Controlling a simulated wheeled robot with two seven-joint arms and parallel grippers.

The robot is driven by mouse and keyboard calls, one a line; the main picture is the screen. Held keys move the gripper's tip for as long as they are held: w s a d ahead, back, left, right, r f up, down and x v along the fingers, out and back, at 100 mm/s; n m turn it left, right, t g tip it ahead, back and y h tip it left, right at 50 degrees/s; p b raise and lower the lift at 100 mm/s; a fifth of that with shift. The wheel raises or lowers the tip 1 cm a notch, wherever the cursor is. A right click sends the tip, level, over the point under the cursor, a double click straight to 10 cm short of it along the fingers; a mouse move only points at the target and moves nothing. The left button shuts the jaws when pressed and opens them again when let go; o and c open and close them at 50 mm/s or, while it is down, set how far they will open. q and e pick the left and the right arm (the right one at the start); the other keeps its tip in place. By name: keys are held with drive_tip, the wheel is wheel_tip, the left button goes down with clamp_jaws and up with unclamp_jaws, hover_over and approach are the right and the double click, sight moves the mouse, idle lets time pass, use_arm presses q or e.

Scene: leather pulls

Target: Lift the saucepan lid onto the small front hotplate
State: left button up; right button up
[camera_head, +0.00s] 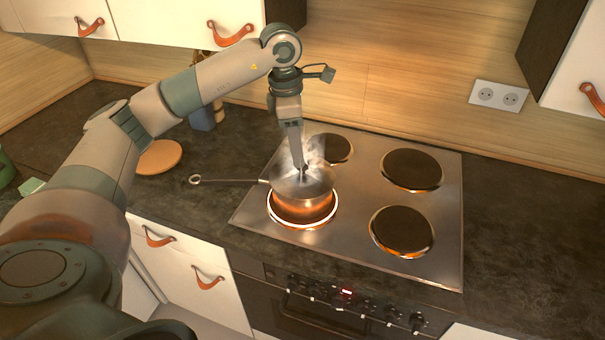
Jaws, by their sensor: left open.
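The steel saucepan (303,206) stands on the glowing front left hotplate (333,212), its long handle pointing left. The saucepan lid (316,181) sits on top of it, with pale steam around it. My left gripper (301,163) points straight down over the middle of the lid, with its fingertips at the knob. It is open; steam and the narrow view of the fingers hide whether they touch the knob. The front right hotplate (402,231) is dark and bare, apart from an orange reflection at its near edge. My right gripper is out of view.
The back right hotplate (412,170) and the partly hidden back left hotplate (337,149) are bare. A round wooden board (159,157) lies on the counter at left. Wall cabinets hang above; a wall socket (499,96) is at right. The right counter is clear.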

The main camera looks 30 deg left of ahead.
sight(302, 171)
use_arm(q)
drive_tip(key=shift+w+d+f+p, duration=0.15)
drive_tip(key=shift+d+f+p, duration=0.05)
drive_tip(key=shift+f+p, duration=0.5)
wheel_tip(302, 171, down, 2)
drive_tip(key=shift+w+d+p, duration=0.15)
drive_tip(key=shift+p, duration=0.3)
drive_tip(key=shift+f, duration=0.6)
clamp_jaws()
